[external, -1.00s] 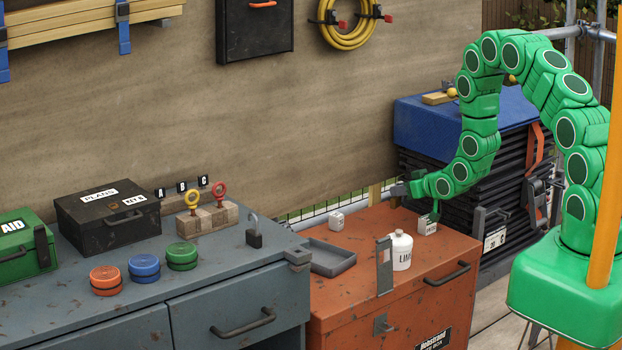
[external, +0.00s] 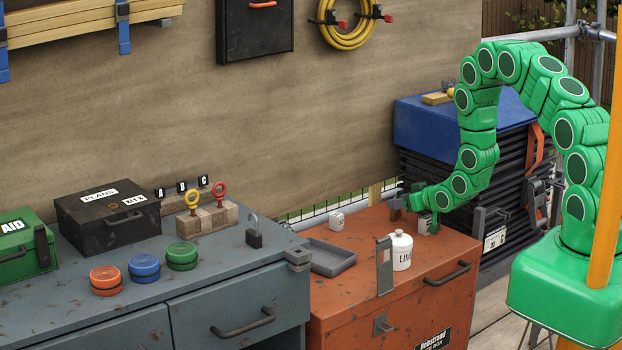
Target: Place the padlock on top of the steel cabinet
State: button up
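The padlock (external: 254,239), dark with a grey shackle, stands upright on the blue-grey cabinet (external: 170,298) with drawers, near its right end. I take this metal cabinet to be the steel cabinet. My gripper (external: 413,208) is far to the right of the padlock, low over the back right of the orange box.
The orange box (external: 352,302) also carries a grey tray (external: 331,262), a white bottle (external: 402,251), an upright grey bracket (external: 385,267) and another white block (external: 337,220). On the cabinet are a black case (external: 108,218), round tins (external: 144,268) and a wooden block with eyebolts (external: 207,217).

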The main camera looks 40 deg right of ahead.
jog(key=shift+o, duration=0.3)
jog(key=shift+s, duration=0.1)
